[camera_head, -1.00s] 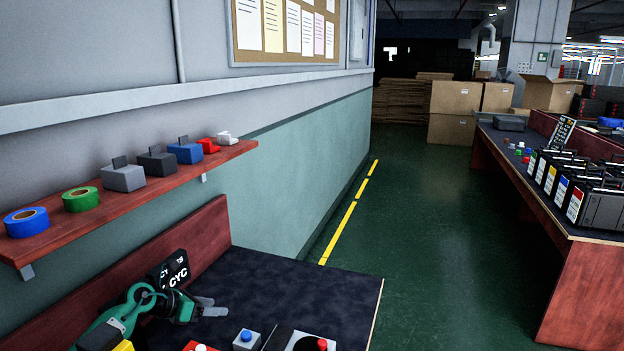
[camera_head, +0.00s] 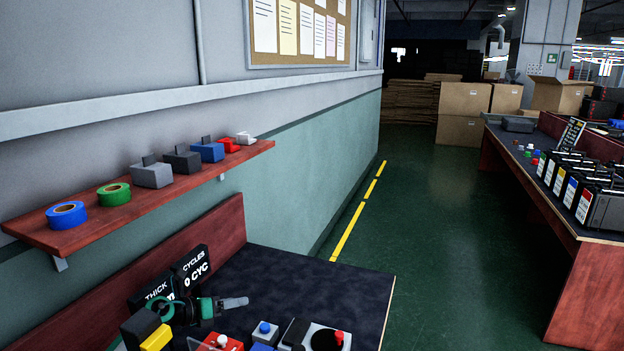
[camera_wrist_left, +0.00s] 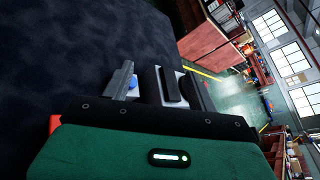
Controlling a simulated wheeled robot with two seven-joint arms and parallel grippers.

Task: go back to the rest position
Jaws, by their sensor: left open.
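My left gripper (camera_head: 234,304) is above the dark-topped workbench (camera_head: 330,285) at the lower left of the head view. Its green and black wrist lies in front of black signs (camera_head: 196,268) with white lettering. Its jaws are open, with nothing seen held between them. In the left wrist view the two fingers of the gripper (camera_wrist_left: 160,82) stand apart, and dark and light box shapes and a blue button (camera_wrist_left: 132,82) show around them. My right gripper does not show in either view.
A wall shelf (camera_head: 130,198) holds tape rolls and small blocks. A second bench (camera_head: 540,195) with labelled cases stands right. The green floor (camera_head: 430,230) between is clear.

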